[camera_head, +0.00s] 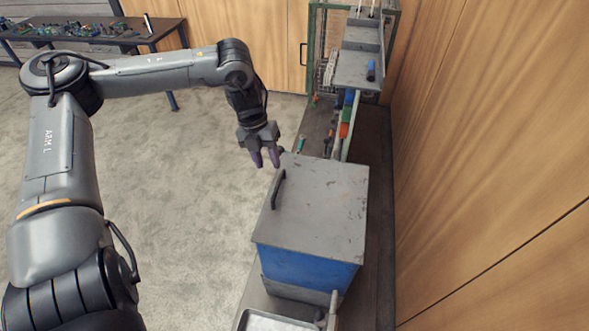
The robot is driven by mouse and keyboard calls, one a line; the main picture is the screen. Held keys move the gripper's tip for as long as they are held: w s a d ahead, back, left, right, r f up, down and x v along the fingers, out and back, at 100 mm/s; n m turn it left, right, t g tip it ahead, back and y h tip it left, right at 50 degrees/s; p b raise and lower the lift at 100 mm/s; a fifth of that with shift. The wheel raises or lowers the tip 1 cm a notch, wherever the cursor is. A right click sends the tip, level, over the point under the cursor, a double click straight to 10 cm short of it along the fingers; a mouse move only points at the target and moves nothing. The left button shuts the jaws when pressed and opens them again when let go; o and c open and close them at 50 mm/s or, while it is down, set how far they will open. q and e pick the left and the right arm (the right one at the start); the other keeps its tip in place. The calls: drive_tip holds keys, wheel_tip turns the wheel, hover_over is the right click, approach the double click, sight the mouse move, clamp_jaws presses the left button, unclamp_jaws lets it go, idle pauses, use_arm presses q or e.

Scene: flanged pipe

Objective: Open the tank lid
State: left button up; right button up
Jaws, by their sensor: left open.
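The tank (308,269) is a blue box with a grey lid (325,205) lying flat and closed on top. A dark bar handle (278,189) stands near the lid's left edge. My left gripper (265,160) points down just beyond the lid's far left corner, above and left of the handle in the picture. Its two purple-tipped fingers are apart with nothing between them. It appears clear of the handle; its height above the lid is hard to tell. My right gripper is not in view.
A metal tray (272,322) sits in front of the tank. Behind it are small coloured parts (344,130) and a grey rack (360,68). A wooden wall (490,130) closes the right side. A cluttered table (95,32) stands far left; carpeted floor (180,190) is open.

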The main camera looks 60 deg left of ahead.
sight(277, 184)
use_arm(q)
drive_tip(key=shift+y, duration=0.4)
drive_tip(key=shift+w+d+f, duration=0.15)
drive_tip(key=shift+w+f, duration=0.15)
drive_tip(key=shift+f, duration=1.15)
drive_tip(key=shift+w+d+f, duration=0.1)
drive_tip(key=shift+w+f, duration=0.15)
drive_tip(key=shift+f, duration=1.25)
drive_tip(key=shift+w+d+f, duration=0.15)
drive_tip(key=shift+w+f, duration=0.15)
drive_tip(key=shift+f, duration=1.15)
clamp_jaws()
